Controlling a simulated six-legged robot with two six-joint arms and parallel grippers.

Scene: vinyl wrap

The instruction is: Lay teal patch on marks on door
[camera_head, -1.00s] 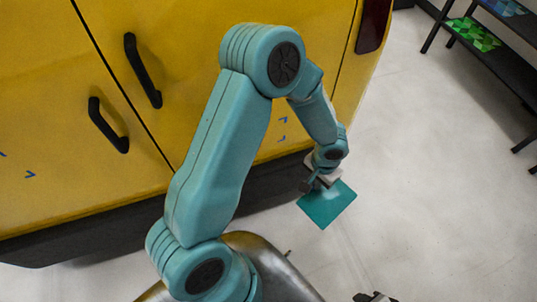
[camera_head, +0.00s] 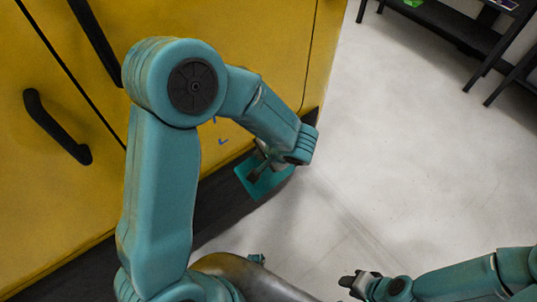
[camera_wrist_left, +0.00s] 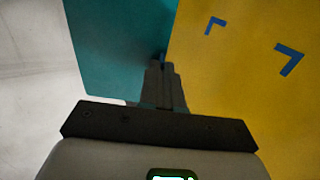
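The teal patch (camera_head: 262,181) is held by my left gripper (camera_head: 258,172), low beside the right part of the yellow door (camera_head: 262,50). In the left wrist view the left gripper (camera_wrist_left: 160,75) is shut on the near edge of the patch (camera_wrist_left: 120,45). Blue corner marks (camera_head: 222,141) show on the door just left of the patch, partly hidden by my left arm. Two marks (camera_wrist_left: 290,60) also show in the left wrist view, right of the patch. I cannot tell whether the patch touches the door. My right gripper (camera_head: 350,283) is at the bottom; its fingers are too small to judge.
Black door handles (camera_head: 57,128) stick out at the left. A dark lower trim (camera_head: 225,190) runs below the door. A black shelf rack (camera_head: 450,35) stands at the upper right. The pale floor between is clear.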

